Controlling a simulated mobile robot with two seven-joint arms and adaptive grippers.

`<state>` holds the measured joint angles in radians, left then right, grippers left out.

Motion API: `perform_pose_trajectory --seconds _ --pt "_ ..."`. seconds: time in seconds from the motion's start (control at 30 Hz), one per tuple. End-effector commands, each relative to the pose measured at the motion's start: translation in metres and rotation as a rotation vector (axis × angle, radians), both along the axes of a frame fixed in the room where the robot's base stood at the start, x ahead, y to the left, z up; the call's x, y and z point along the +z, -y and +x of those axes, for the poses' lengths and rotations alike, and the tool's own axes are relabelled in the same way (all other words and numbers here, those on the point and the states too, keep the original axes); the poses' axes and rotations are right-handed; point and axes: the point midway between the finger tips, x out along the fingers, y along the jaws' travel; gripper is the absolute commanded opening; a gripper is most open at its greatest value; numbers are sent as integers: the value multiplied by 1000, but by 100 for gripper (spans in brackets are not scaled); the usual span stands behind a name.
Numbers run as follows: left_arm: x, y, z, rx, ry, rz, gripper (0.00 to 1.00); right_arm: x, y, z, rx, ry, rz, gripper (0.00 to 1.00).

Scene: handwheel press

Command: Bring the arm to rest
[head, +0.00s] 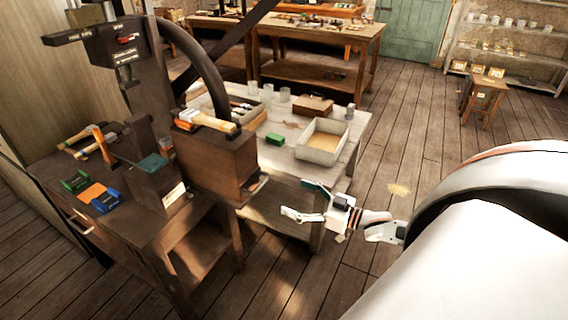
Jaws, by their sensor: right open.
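My right gripper (299,199) is in the middle of the head view, at the end of my white arm coming in from the right. Its two fingers point left and stand apart, with nothing between them. It hangs in front of the pale worktable, to the right of the dark bench. The dark press (112,45) stands on the bench at the upper left, with a large curved dark rim (208,75) beside it. The gripper is apart from the press. My left gripper is not in view.
The dark bench (150,228) holds a wooden block (215,160), hammers and green and blue blocks. The pale table (345,153) holds an open box (322,142), a brown case (313,104) and glass jars. A stool (487,92) stands far right. Wooden floor (415,125) lies clear beyond the table.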

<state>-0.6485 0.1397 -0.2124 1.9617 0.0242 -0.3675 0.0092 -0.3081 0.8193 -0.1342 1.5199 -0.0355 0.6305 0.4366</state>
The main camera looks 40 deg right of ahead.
Motion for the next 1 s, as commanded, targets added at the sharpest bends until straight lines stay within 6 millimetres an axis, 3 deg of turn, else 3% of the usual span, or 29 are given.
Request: perform_pose_trajectory --seconds 0.27,0.37,0.47,0.6,0.7,0.83,1.0 --pt "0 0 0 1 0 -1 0 -3 -3 -1 -2 -4 -1 84" --pt "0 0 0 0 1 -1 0 -19 -18 -9 -13 -29 -8 84" --pt "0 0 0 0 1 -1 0 -51 -51 -26 -37 -83 -33 84" --pt "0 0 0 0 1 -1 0 -101 -120 -65 -79 -199 -99 84" --pt "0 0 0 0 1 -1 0 -128 -170 -98 -100 -295 -160 84" --pt "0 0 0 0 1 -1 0 -145 -219 -133 -111 -404 -229 84" --pt "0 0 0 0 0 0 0 -151 -252 -160 -108 -492 -289 84"
